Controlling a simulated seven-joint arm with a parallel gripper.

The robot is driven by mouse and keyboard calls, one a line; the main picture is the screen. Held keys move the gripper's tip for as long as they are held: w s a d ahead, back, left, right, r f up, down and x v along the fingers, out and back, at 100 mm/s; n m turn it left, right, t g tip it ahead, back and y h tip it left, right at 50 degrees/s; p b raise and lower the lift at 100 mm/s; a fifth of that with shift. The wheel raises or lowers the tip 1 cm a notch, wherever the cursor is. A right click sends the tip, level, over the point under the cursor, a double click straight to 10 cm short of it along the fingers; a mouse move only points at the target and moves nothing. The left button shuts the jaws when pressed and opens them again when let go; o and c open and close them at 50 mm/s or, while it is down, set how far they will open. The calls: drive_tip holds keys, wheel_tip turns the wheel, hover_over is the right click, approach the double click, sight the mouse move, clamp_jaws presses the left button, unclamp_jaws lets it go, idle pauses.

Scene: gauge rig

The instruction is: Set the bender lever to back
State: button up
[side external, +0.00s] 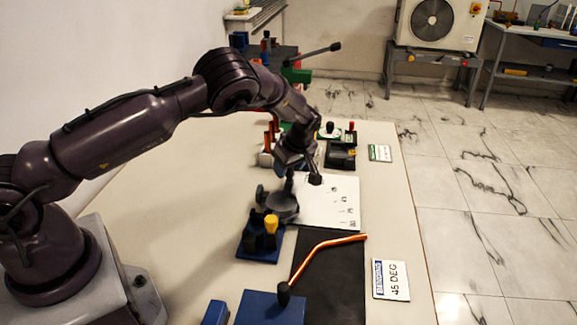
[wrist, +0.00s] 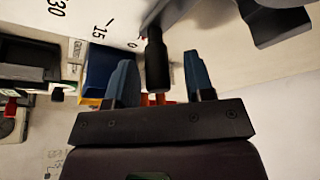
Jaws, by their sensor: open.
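The bender is a grey round base (side external: 283,206) beside a white sheet (side external: 343,200) printed with marks. In the wrist view, its grey lever arm (wrist: 178,14) carries a black grip (wrist: 157,62) and passes over angle marks near 0 and 15. My gripper (wrist: 159,66) is open, with one blue finger on each side of the black grip. I cannot tell whether either finger touches it; gaps show on both sides. In the side view, my gripper (side external: 291,176) is low over the bender, and the wrist hides part of the lever.
A blue block with a yellow-topped part (side external: 270,226) stands just in front of the bender. An orange bent rod (side external: 322,246) lies over a black mat (side external: 338,283), beside a "45 DEG" card (side external: 391,281). Black and green fixtures (side external: 341,154) stand behind. The left tabletop is clear.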

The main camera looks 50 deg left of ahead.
drive_tip(key=v, duration=1.2)
drive_tip(key=shift+d+r, duration=0.15)
drive_tip(key=shift+r, duration=0.2)
drive_tip(key=s+d+r+m+t+h, duration=0.1)
drive_tip(key=s+d+r+m+t, duration=0.1)
drive_tip(key=s+r+m, duration=0.4)
drive_tip(key=s+d+r+m+t+h, duration=0.1)
drive_tip(key=s+r+m, duration=0.5)
drive_tip(key=s, duration=0.9)
drive_tip(key=s+d+r+m+t+h, duration=0.2)
drive_tip(key=s+d+r+m, duration=0.3)
drive_tip(key=s, duration=0.5)
drive_tip(key=shift+s+d+r+m+t, duration=0.2)
drive_tip(key=shift+s+r+m+t, duration=0.1)
drive_tip(key=shift+r+m, duration=0.35)
